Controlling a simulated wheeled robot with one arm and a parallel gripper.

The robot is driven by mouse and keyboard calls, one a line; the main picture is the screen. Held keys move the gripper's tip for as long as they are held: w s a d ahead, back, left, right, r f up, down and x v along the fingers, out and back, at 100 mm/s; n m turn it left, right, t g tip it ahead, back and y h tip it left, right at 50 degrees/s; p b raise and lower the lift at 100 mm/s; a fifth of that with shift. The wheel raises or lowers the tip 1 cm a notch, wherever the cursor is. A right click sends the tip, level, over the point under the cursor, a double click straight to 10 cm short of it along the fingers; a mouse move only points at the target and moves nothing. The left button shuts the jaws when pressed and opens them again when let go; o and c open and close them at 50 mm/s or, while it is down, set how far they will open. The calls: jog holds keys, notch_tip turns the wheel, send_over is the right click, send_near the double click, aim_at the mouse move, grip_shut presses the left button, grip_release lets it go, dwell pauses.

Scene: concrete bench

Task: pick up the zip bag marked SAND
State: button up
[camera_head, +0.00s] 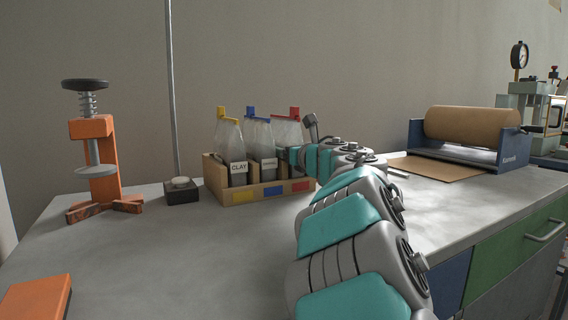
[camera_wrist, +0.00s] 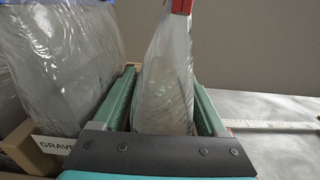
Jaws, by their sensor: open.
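A wooden crate (camera_head: 221,198) holds three clear zip bags side by side. The left bag (camera_head: 229,142) has a yellow clip and reads CLAY. The middle bag (camera_head: 259,140) has a blue clip; in the wrist view it is the bag (camera_wrist: 62,75) whose tag reads GRAVEL. The right bag (camera_head: 287,132) has a red clip; its label is hidden, so I cannot read SAND on it. My gripper (camera_wrist: 165,82) is open, with one green finger on each side of the red-clipped bag (camera_wrist: 168,75). In the head view my arm covers the crate's right side.
A small black block (camera_head: 181,194) stands left of the crate, with an orange press (camera_head: 104,165) further left. A ruler (camera_wrist: 270,126) lies right of the gripper.

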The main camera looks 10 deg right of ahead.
jog(key=shift+c, duration=0.2)
grip_shut()
dwell(0.3)
